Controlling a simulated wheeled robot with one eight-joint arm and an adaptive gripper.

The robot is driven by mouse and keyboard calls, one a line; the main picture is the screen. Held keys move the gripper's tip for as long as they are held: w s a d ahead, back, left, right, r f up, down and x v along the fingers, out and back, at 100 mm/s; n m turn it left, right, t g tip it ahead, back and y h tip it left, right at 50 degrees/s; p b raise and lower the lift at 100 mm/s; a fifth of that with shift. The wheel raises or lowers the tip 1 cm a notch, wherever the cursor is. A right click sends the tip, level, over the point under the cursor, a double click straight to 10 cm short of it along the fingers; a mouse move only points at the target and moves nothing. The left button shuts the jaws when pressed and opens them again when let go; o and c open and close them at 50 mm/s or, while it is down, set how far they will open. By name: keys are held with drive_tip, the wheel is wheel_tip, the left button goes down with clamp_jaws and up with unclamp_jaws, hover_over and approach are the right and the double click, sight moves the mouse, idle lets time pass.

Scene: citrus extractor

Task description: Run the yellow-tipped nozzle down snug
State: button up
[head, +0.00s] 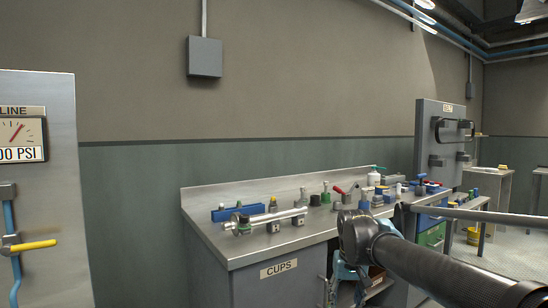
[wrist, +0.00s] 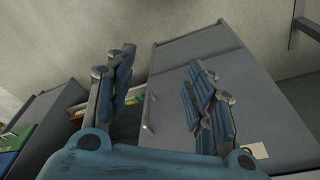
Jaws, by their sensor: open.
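A small upright piece with a yellow tip (head: 273,204) stands on the metal counter (head: 215,245), just behind a silver tube; it looks like the nozzle, but it is too small to tell how it is seated. The silver tube (head: 265,218) lies across dark blocks near the counter's left end. My gripper (wrist: 163,80) is open and empty in the wrist view, its blue-padded fingers spread before a grey cabinet. In the head view my arm is to the right of the tube, and the gripper (head: 345,269) hangs low by the counter's front, partly hidden. The wrist view shows no nozzle.
A blue rack (head: 237,212) sits behind the tube. Several small tools and bottles crowd the counter's right half. A grey panel with handles (head: 440,145) stands beyond. The cabinet front labelled CUPS (head: 279,268) is below. A gauge panel with a yellow lever (head: 35,245) is at far left.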

drive_tip(key=w+a+r+m, duration=0.35)
drive_tip(key=w+r, duration=0.55)
drive_tip(key=r, duration=0.4)
wheel_tip(320, 180, up, 25)
drive_tip(key=m+g, duration=0.2)
drive_tip(key=m, duration=1)
hover_over(273, 198)
drive_tip(key=w, duration=0.1)
wheel_tip(273, 198, down, 17)
drive_tip(key=shift+f, duration=0.1)
clamp_jaws()
drive_tip(key=shift+w+m, duration=0.1)
drive_tip(key=shift+m, duration=0.65)
